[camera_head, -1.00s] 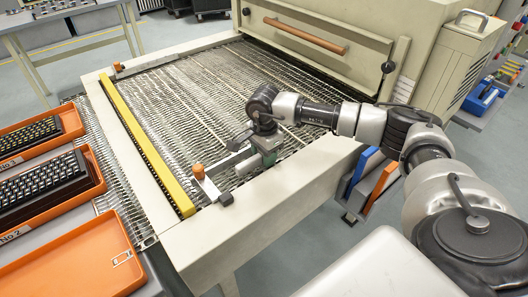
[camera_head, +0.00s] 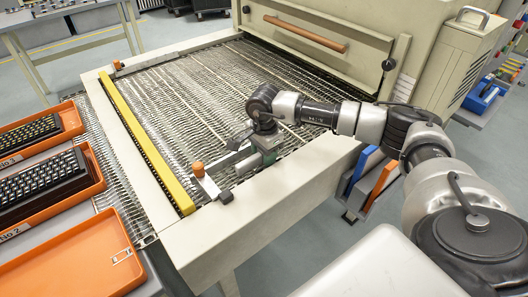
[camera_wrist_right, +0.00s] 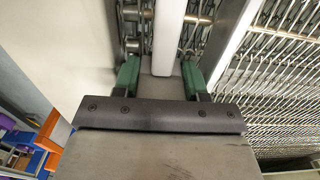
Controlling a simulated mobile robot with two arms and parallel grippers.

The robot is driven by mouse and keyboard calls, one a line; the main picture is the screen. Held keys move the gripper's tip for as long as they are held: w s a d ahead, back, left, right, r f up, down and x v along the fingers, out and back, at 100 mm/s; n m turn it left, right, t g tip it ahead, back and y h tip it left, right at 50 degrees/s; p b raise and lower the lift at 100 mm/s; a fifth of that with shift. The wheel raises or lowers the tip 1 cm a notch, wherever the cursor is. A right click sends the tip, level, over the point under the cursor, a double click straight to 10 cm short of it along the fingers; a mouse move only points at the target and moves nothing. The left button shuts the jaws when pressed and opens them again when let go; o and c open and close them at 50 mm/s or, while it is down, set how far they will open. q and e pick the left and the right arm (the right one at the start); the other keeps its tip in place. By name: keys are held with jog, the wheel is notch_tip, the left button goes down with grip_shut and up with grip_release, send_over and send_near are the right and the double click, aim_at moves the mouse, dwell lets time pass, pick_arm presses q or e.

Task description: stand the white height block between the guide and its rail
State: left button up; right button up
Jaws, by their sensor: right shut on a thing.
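My right gripper (camera_head: 258,158) is low over the near edge of the mesh conveyor, to the right of the near orange knob (camera_head: 198,169). In the right wrist view its green fingers (camera_wrist_right: 160,78) are on either side of a long white piece, which I take for the white height block (camera_wrist_right: 168,35). The yellow guide bar (camera_head: 146,145) runs along the conveyor's left side, left of the gripper. My left gripper is not in view.
The conveyor's beige frame (camera_head: 262,215) borders the near side. Orange trays (camera_head: 75,262) stand at the left, some with keyboards. The beige machine housing (camera_head: 330,50) stands behind. The mesh (camera_head: 185,95) beyond my gripper is clear.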

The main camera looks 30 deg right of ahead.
jog(key=shift+f, duration=0.2)
jog(key=o, duration=1.3)
jog(key=shift+r, duration=0.1)
jog(key=shift+w+r+p, duration=0.1)
jog(key=shift+r+p, duration=0.35)
jog(key=shift+r, duration=0.25)
jog(key=shift+r+p, duration=1.75)
jog(key=shift+r, duration=1.05)
jog(key=shift+f, duration=0.1)
